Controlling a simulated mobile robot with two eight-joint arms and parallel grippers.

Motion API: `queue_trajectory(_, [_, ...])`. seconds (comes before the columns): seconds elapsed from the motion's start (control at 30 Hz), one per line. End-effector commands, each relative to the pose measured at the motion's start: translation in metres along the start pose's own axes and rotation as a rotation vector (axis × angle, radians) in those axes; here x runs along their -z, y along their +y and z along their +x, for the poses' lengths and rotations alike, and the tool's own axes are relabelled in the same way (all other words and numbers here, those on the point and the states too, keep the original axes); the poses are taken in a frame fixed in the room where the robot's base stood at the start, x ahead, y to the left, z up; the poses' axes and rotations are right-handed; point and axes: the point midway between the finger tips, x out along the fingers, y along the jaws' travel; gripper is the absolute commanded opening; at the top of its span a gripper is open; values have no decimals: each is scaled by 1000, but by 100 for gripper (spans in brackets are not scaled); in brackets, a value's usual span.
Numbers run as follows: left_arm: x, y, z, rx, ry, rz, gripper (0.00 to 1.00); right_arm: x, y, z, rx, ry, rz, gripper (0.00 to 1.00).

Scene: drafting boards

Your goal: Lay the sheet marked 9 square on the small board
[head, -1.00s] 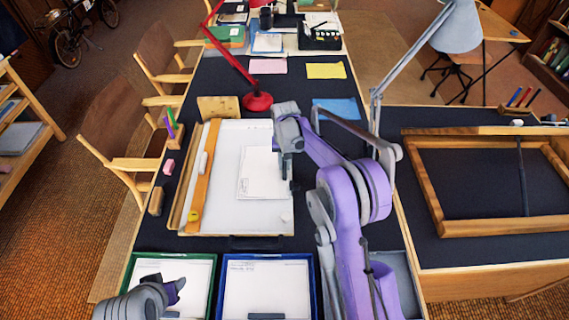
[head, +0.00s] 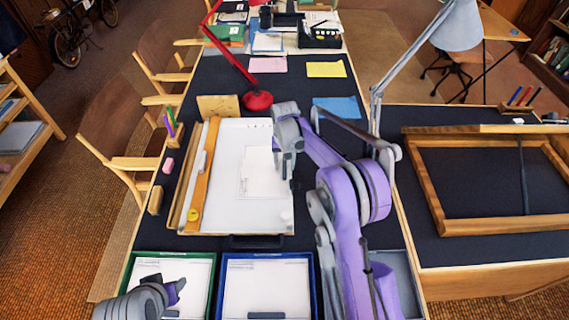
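The white drawing board (head: 218,218), which I take to be the small board, lies on the dark desk with a wooden straightedge (head: 201,175) along its left side. A white sheet (head: 262,182) lies on it, right of the middle, and looks nearly square to it. I cannot read a 9 on it. My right gripper (head: 286,172) points down at the sheet's right edge, and its fingers are mostly hidden by its own body. My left gripper (head: 178,287) is over the green tray (head: 128,262), away from the board; its finger opening is unclear.
A blue tray (head: 219,285) with sheets stands beside the green one in front. A red lamp (head: 257,100) stands behind the board. A pink eraser (head: 168,165) and a wooden block (head: 155,200) lie left. A wooden frame (head: 432,190) is at right.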

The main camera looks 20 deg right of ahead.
Motion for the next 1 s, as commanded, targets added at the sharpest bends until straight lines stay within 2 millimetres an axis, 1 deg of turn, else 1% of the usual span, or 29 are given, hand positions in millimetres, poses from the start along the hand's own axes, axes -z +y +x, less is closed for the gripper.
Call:
queue_trajectory(0.17, [0,0,0,0,0,0,50,0,0,-1,0,0,0,55])
queue_trajectory(0.27, [0,0,0,0,0,0,50,0,0,-8,0,0,0,55])
queue_trajectory(0.37, [0,0,0,0,0,0,50,0,0,-22,0,0,0,55])
queue_trajectory(0.6, [1,0,-1,0,1,0,50,0,0,-72,0,0,0,55])
queue_trajectory(0.7, [1,0,-1,0,1,0,50,0,0,-88,0,0,0,55])
queue_trajectory(0.83, [2,0,-2,0,2,0,50,0,0,-103,0,0,0,55])
queue_trajectory(1.0, [2,0,-2,0,2,0,50,0,0,-108,0,0,0,55])
